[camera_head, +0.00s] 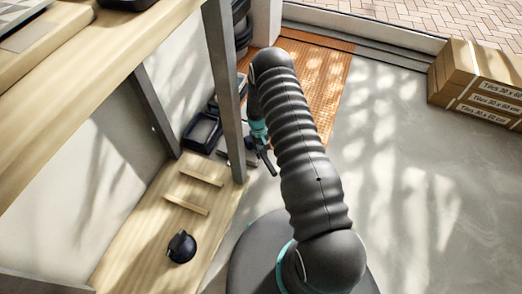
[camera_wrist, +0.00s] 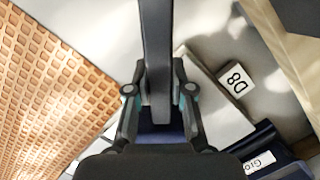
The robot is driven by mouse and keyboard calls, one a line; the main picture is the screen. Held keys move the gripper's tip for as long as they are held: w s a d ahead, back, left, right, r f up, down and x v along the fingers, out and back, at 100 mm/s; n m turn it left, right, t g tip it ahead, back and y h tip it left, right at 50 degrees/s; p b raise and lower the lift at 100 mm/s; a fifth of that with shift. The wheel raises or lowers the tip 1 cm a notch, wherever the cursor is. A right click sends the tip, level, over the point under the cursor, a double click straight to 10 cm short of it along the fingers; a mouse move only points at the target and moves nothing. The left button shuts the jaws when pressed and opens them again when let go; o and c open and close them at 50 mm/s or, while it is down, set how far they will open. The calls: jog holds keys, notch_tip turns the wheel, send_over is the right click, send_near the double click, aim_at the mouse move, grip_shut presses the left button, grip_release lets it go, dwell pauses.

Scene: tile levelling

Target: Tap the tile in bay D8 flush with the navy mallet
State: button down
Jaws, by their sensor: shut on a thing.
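My gripper (camera_wrist: 160,92) is shut on a dark grey bar (camera_wrist: 157,40) in the wrist view, which looks like the mallet's handle. A navy patch (camera_wrist: 160,140) shows between the fingers; I cannot tell whether it is the mallet's head. A white tag reading D8 (camera_wrist: 235,80) lies on the grey surface at the right, upside down. A pale, flat slab (camera_wrist: 215,105), perhaps the tile, lies beside it, partly hidden by my gripper; whether it is flush I cannot tell. In the head view my gripper (camera_head: 259,132) is mostly hidden behind my arm.
An orange-brown grid mat (camera_wrist: 38,90) covers the floor at left. A navy container labelled "Gro..." (camera_wrist: 262,143) is at lower right. In the head view, a wooden bench (camera_head: 100,70) with a grey post (camera_head: 222,80) stands left, and tile boxes (camera_head: 480,85) right. Open floor lies between.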

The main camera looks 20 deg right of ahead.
jog(key=shift+f, duration=0.2)
jog(key=shift+s+p+v, duration=0.25)
jog(key=shift+p+v, duration=0.2)
jog(key=shift+v, duration=0.7)
jog(key=shift+s+p+v, duration=0.25)
jog(key=shift+p+v, duration=0.2)
jog(key=shift+v, duration=0.7)
jog(key=shift+d, duration=0.1)
jog(key=shift+w, duration=0.1)
jog(key=b+x, duration=0.3)
jog(key=w+b+x, duration=0.1)
jog(key=b+x, duration=0.2)
jog(key=shift+w+f, duration=0.15)
jog(key=shift+f, duration=0.1)
jog(key=shift+p+v, duration=0.8)
jog(key=shift+p, duration=0.05)
jog(key=shift+s+p+v, duration=0.2)
jog(key=shift+p+v, duration=0.15)
jog(key=shift+v, duration=0.5)
jog(key=shift+s+p+v, duration=0.2)
jog(key=shift+p+v, duration=0.2)
jog(key=shift+v, duration=0.45)
jog(key=shift+s+p+v, duration=0.15)
jog(key=shift+p+v, duration=0.2)
jog(key=shift+v, duration=0.5)
jog(key=shift+s, duration=0.2)
